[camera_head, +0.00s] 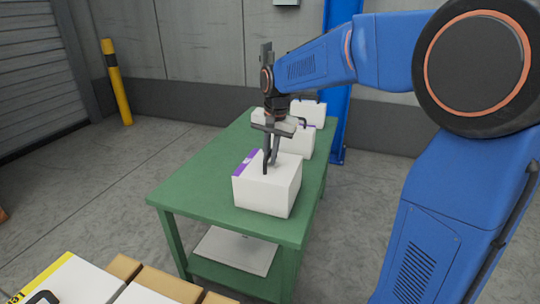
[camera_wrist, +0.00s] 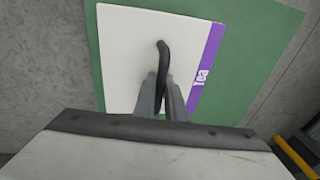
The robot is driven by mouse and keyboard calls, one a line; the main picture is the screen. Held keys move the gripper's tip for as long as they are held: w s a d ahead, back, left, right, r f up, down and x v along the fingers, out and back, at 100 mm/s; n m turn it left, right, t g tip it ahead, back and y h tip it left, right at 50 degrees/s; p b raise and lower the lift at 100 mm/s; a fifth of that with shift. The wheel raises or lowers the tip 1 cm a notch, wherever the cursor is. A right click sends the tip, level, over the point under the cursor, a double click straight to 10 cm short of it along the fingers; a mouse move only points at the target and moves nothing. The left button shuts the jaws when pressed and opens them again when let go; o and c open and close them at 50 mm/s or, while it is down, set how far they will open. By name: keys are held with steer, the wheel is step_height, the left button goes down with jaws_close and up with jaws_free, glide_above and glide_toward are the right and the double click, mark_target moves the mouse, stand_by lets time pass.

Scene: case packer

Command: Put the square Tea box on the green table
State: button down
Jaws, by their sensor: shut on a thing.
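A white square Tea box (camera_head: 267,188) with a purple stripe on its top edge is at the near end of the green table (camera_head: 180,185). In the wrist view the Tea box (camera_wrist: 125,65) shows the word "Tea" on its purple stripe and a black handle on top. My gripper (camera_head: 270,160) is over the box and shut on its black handle. In the wrist view my gripper (camera_wrist: 165,105) has its fingers close together at the handle. The box appears upright above or on the tabletop; I cannot tell whether its bottom touches. Green tabletop (camera_wrist: 250,40) shows around it.
Boxes with a yellow stripe (camera_head: 65,280) lie at the lower left. A yellow post (camera_head: 117,85) stands by the wall. The table's left side is clear.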

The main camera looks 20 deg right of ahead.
steer(key=c, duration=1.8)
jaws_free()
step_height(320, 180, up, 12)
steer(key=s, duration=0.2)
steer(key=s+d+f+n+t, duration=0.1)
steer(key=s+f, duration=0.4)
steer(key=s, duration=0.5)
steer(key=s+d+f+n+t, duration=0.1)
steer(key=s+d+f+n, duration=0.2)
steer(key=s, duration=0.7)
steer(key=s+d+f+n+t, duration=0.1)
steer(key=s+d+f+n, duration=0.2)
steer(key=s+f, duration=0.4)
steer(key=shift+s+f+h, duration=0.15)
steer(key=shift+s+h, duration=0.15)
steer(key=shift+s, duration=1.6)
